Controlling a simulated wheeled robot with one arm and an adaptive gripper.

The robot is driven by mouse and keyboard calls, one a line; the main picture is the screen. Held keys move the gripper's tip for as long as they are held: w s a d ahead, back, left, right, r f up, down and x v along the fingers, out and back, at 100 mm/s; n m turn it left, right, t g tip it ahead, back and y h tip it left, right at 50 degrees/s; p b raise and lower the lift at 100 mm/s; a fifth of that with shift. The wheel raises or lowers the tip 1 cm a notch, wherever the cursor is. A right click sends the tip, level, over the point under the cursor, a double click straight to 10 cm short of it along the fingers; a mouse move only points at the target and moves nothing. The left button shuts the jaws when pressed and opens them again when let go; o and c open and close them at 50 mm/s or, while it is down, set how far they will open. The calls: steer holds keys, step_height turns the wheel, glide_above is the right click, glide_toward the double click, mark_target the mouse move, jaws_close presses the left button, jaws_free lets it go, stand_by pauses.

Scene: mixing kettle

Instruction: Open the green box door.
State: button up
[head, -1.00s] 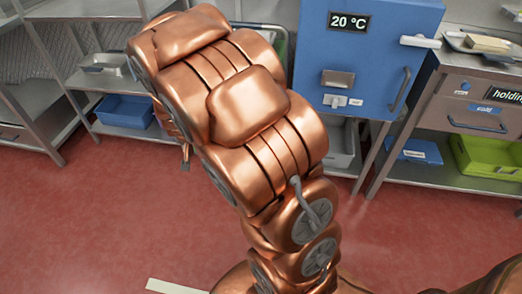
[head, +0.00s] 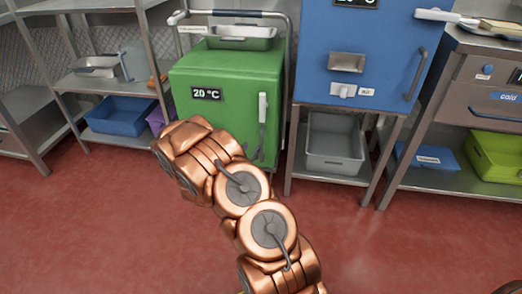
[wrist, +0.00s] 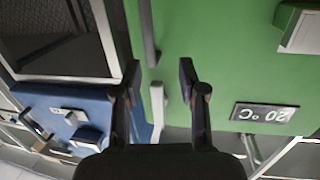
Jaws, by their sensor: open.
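The green box (head: 218,118) stands at the back, left of the blue cabinet, with a "20 °C" label (head: 206,94) on its front. Its door looks shut. A white latch piece (head: 262,107) and a dark bar handle (head: 260,146) sit near its right edge. In the wrist view, upside down, the green front (wrist: 220,60), the dark handle (wrist: 148,35) and the white latch (wrist: 157,104) show. My gripper (wrist: 159,75) is open and empty, its fingertips on either side of the handle and latch line. I cannot tell the gap. My arm hides the gripper in the head view.
A blue cabinet (head: 365,45) with its own handle is close on the right, above a grey bin (head: 335,140). Shelves with a blue bin (head: 120,115) stand left. A metal tray (head: 240,32) rests on top of the green box. The red floor (head: 100,220) is clear in front.

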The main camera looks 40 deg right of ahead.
mark_target(261, 141)
steer(key=shift+h, duration=0.5)
steer(key=shift+s+d+f+b+x, duration=0.1)
steer(key=shift+s+f+b+x, duration=0.25)
steer(key=shift+x, duration=1)
steer(key=shift+s+d+f+b+x, duration=0.1)
steer(key=shift+b+x, duration=0.5)
steer(key=shift+x, duration=0.7)
steer(key=shift+s+d+f+b+x, duration=0.1)
steer(key=shift+s+f+b+x, duration=0.25)
steer(key=shift+x, duration=1)
steer(key=shift+w+r, duration=0.1)
steer(key=shift+w, duration=0.05)
jaws_close()
